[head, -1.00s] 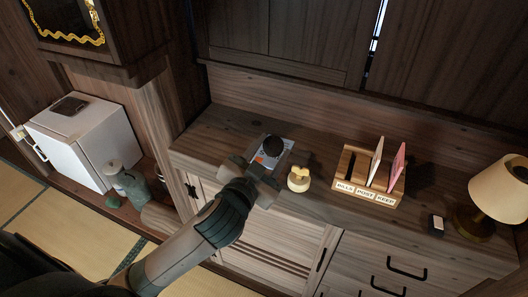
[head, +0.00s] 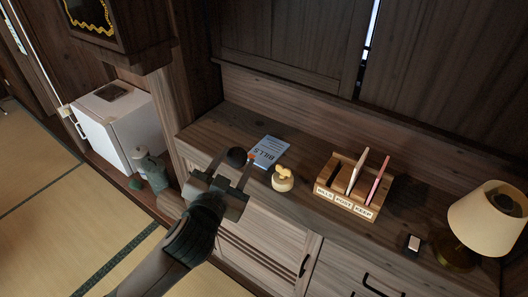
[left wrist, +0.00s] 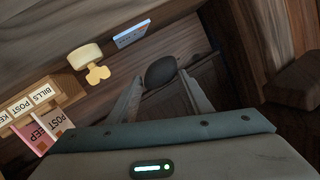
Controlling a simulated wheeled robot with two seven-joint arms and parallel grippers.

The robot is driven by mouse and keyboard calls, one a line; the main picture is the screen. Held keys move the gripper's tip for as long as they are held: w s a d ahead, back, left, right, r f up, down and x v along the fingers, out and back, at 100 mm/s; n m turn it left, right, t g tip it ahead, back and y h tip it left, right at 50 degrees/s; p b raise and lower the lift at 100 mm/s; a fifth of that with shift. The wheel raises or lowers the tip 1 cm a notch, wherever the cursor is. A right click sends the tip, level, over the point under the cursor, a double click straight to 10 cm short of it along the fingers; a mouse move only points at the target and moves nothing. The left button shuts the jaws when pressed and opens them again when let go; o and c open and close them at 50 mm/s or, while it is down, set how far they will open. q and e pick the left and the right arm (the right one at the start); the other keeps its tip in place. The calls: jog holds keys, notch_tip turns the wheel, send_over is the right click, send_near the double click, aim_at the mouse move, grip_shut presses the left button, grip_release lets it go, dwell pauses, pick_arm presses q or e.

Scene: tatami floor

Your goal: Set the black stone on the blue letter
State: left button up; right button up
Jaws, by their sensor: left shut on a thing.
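My left gripper (head: 233,162) is shut on the round black stone (head: 237,156), which sits between its fingertips. How high the stone is held is hard to tell. My right gripper is not in view.
A small cream and yellow object (head: 283,180) stands close beside the letter. A wooden sorter (head: 345,204) labelled BILLS, POST, KEEP holds a white and a pink letter. A lamp (head: 488,222) stands at the right end. A white box-like cabinet (head: 122,125) is at left.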

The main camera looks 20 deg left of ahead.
aim_at(258, 164)
pick_arm(q)
jog(key=shift+w+d, duration=0.15)
jog(key=shift+d, duration=0.3)
jog(key=w+d+r+m+h, duration=0.2)
jog(key=d+r+m+h, duration=0.1)
jog(key=d, duration=0.7)
jog(key=shift+w+d+r+m+h, duration=0.25)
jog(key=shift+w+r+m+h, duration=0.05)
jog(key=shift+w+r+h, duration=0.15)
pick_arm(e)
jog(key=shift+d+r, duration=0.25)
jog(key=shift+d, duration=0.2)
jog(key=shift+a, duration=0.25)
